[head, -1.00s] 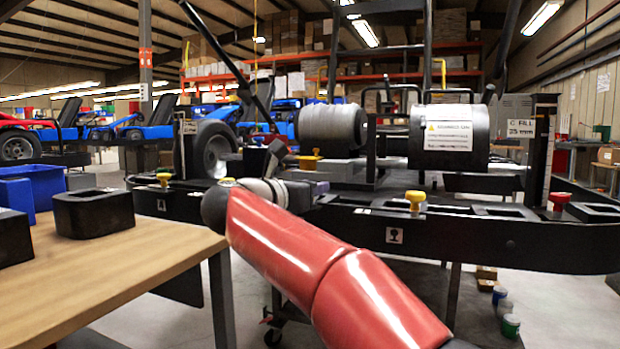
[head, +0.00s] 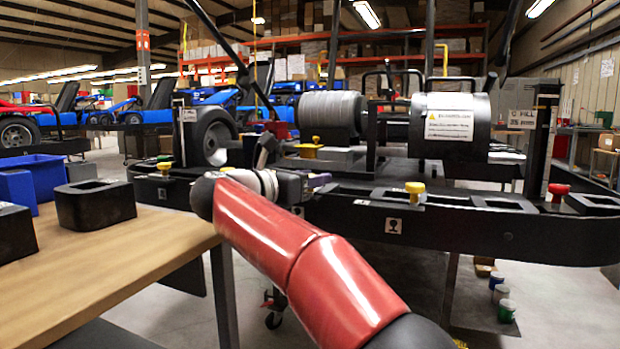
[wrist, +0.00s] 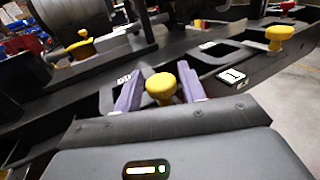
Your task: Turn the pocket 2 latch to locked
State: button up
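In the wrist view a yellow latch knob (wrist: 160,89) stands on the black frame rail between the two purple fingers of my gripper (wrist: 161,76). The fingers are apart, with a gap on each side of the knob. In the head view my gripper (head: 318,181) is at the rail's near edge, and the knob between its fingers is hidden. Another yellow knob (head: 415,189) stands further right on the rail; it appears to be the one at upper right in the wrist view (wrist: 278,36). I cannot read which knob belongs to pocket 2.
A yellow knob (head: 165,168) stands at left and a red knob (head: 558,191) at right. A wider yellow part (head: 308,150) is behind my gripper. A wooden table (head: 120,255) fills the lower left.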

jog(key=shift+o, duration=0.7)
jog(key=v, duration=0.8)
jog(key=shift+w, duration=0.1)
